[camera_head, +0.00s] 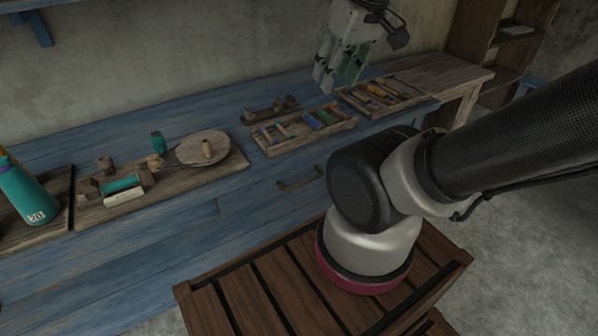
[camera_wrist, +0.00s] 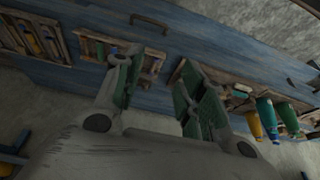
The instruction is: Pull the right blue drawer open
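The right blue drawer (camera_head: 262,196) is in the bench front in the head view, with a dark curved handle (camera_head: 300,180) on it. The drawer looks shut, flush with the front. My arm hides part of the front to its right. The handle also shows near the top of the wrist view (camera_wrist: 149,22). My gripper (camera_head: 337,84) is above the back of the bench, well above and behind the handle, and touches nothing. In the wrist view my gripper (camera_wrist: 158,75) has its two green-padded fingers spread apart with nothing held between them.
On the blue bench top are a tray of coloured pieces (camera_head: 304,130), a tray of tools (camera_head: 385,97), and a wooden board (camera_head: 215,172) with a round paddle. A teal bottle (camera_head: 24,190) stands at the left. A brown slatted crate (camera_head: 255,290) stands before the bench.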

